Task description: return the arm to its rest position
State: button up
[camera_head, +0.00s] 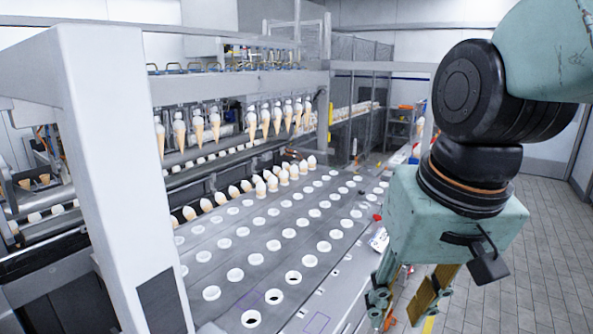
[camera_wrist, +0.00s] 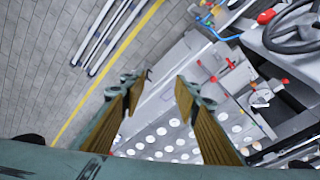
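My arm (camera_head: 470,120) hangs at the right side of the head view, with my gripper (camera_head: 402,310) pointing down beside the right edge of the cone conveyor. In the wrist view my gripper (camera_wrist: 164,80) has its two brown-padded fingers apart. Nothing is between them, so it is open and empty. The lower tips are partly cut off by the head view's bottom edge.
The conveyor plate (camera_head: 215,250) with rows of round holes lies left of my gripper. Several cones stand in its far rows, and more cones (camera_head: 265,122) hang above. A white machine post (camera_head: 120,180) stands at left. Tiled floor (camera_head: 550,260) at right is clear.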

jog(key=s+d+b, duration=0.1)
jog(key=s+d, duration=0.1)
jog(key=s, duration=0.3)
jog(key=s+d+r+t+b, duration=0.1)
jog(key=s+d, duration=0.2)
jog(key=s, duration=0.3)
jog(key=shift+d+h, duration=0.3)
jog(key=shift+d, duration=0.05)
jog(key=shift+r, duration=0.1)
